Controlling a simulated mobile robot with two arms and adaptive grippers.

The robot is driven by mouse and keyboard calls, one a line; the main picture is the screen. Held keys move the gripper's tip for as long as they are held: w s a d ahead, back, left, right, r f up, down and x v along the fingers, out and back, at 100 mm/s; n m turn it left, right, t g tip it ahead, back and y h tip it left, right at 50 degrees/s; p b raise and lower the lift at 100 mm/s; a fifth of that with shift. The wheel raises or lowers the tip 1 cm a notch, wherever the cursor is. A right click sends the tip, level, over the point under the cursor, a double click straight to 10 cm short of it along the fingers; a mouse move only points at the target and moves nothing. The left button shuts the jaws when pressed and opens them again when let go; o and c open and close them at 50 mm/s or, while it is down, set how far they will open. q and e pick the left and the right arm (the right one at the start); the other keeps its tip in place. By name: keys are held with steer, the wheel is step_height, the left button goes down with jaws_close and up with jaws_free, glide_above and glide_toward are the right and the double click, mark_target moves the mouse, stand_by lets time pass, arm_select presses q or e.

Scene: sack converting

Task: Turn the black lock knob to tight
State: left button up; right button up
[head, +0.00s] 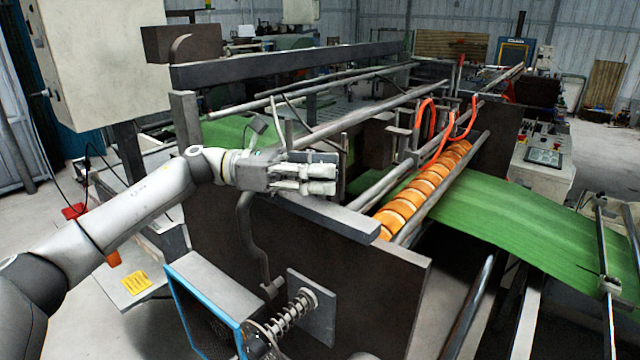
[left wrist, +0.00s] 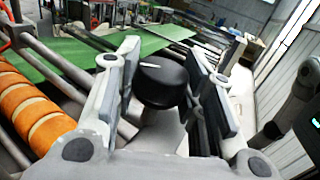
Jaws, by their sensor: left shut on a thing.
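The black lock knob (left wrist: 165,84) is round, with a short white mark on its top, and shows in the left wrist view between the two finger pads of my left gripper (left wrist: 163,92). The gripper is shut on the knob, one pad on each side. In the head view my left gripper (head: 325,178) is over the top edge of the dark side plate (head: 300,265). The knob cannot be made out there, hidden by the fingers. My right gripper is not in view.
An orange-ringed roller (head: 425,190) and a green sheet (head: 530,220) lie to the right. Metal bars (head: 350,118) run behind the gripper. A crank handle (head: 252,240) and a blue-edged box (head: 205,300) are below. A grey cabinet (head: 100,60) stands at left.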

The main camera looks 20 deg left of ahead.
arm_select(q)
steer(key=shift+g, duration=0.5)
steer(key=o, duration=1)
steer(key=shift+d, duration=0.15)
step_height(320, 180, up, 10)
steer(key=shift+o, duration=0.2)
